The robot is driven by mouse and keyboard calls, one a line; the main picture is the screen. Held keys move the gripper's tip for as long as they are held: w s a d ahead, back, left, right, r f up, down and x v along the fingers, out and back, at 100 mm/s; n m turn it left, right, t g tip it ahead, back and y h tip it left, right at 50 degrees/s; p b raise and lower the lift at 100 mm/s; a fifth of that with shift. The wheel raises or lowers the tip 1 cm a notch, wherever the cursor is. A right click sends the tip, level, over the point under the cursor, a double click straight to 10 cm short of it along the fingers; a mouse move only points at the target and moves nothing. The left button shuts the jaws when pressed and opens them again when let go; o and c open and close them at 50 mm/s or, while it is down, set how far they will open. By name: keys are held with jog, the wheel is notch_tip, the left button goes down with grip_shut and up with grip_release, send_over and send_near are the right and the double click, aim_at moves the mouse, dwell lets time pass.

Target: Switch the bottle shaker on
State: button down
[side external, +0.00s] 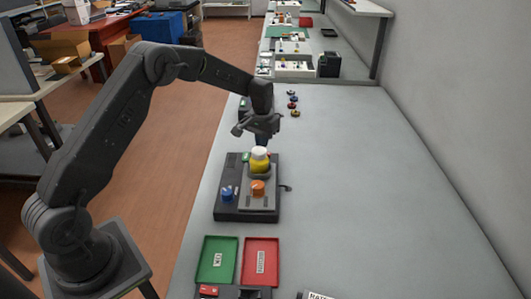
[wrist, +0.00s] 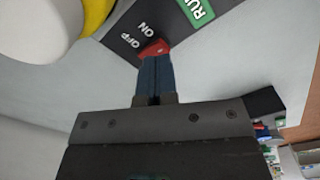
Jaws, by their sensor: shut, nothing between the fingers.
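The bottle shaker (side external: 225,208) is a dark box on the grey bench. A yellow bottle with a white cap (side external: 259,161) stands upright on it; the cap (wrist: 35,30) and a yellow edge also show in the wrist view. The red switch (wrist: 154,48) sits beside the ON and OFF labels, near a green RUN label (wrist: 200,10). My gripper (wrist: 154,62) is shut and empty, with its fingertips right at the red switch. I cannot tell if they press on it. In the side view my gripper (side external: 262,141) is behind the bottle, and the switch is hidden.
An orange part (side external: 258,188) and a blue part (side external: 228,193) are on the shaker's near half. A green tray (side external: 206,262) and a red tray (side external: 273,275) lie in front. Small coloured items (side external: 293,104) are farther back. The bench at right is clear.

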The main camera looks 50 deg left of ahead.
jog(key=shift+f, duration=1.25)
dwell(0.4)
jog(key=shift+r, duration=3.55)
jog(key=s+d+r+m+t, duration=0.1)
jog(key=s+d+r, duration=0.3)
jog(key=s+r, duration=0.3)
jog(key=s+d+r+t, duration=0.1)
jog(key=s+d+r, duration=0.2)
jog(key=s+r, duration=0.45)
jog(key=s+d+r+m+t, duration=0.1)
jog(key=s+d, duration=0.2)
jog(key=s, duration=0.6)
jog(key=s+d+r+m+t, duration=0.1)
jog(key=s+d+t, duration=0.1)
jog(key=s, duration=0.8)
jog(key=shift+s+d+t, duration=0.2)
jog(key=shift+d+t, duration=0.1)
jog(key=shift+d, duration=0.1)
